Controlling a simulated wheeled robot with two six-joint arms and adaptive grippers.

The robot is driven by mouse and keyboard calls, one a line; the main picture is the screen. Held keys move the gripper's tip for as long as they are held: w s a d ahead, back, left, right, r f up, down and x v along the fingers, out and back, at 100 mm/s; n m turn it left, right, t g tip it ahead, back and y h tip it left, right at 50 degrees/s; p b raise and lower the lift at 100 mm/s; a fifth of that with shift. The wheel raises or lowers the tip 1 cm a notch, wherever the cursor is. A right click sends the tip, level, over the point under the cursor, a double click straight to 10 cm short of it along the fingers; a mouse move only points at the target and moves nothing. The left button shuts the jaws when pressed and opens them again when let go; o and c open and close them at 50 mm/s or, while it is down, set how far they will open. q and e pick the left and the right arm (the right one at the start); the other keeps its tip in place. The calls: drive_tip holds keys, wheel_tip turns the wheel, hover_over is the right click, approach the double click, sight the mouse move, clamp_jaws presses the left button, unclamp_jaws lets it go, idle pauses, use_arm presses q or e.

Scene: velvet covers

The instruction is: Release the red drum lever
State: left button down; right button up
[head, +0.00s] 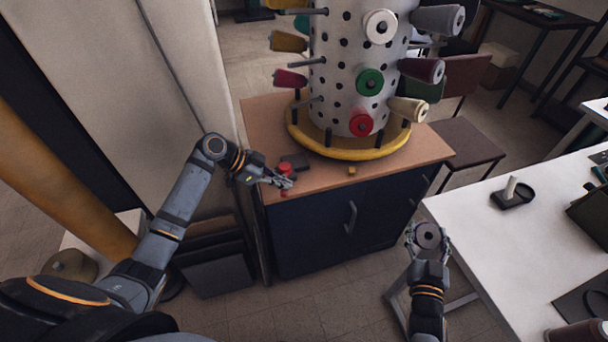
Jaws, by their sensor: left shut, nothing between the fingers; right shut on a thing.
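A perforated white drum (343,70) carries several coloured spools and stands on a yellow ring base (340,152) on the wooden-topped cabinet. A small red piece (285,169), apparently the red drum lever, sits beside a dark block (298,161) on the cabinet's left part. My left gripper (288,184) is shut and empty right at this red piece, partly overlapping it; I cannot tell whether they touch. A bit of red also shows just below the fingers. My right gripper (429,232) is shut on a round greyish-purple spool (428,237), held between the cabinet and the white table.
The cabinet (440,153) has a wooden top and dark doors. A small yellow piece (352,170) lies near its front edge. The white table (480,230) at right holds a dark holder with a pale peg (511,190). A brown stool (462,143) stands behind. Floor shows between cabinet and table.

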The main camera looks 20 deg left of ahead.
use_arm(q)
drive_tip(key=v, duration=0.8)
drive_tip(key=shift+f, duration=0.1)
idle(0.4)
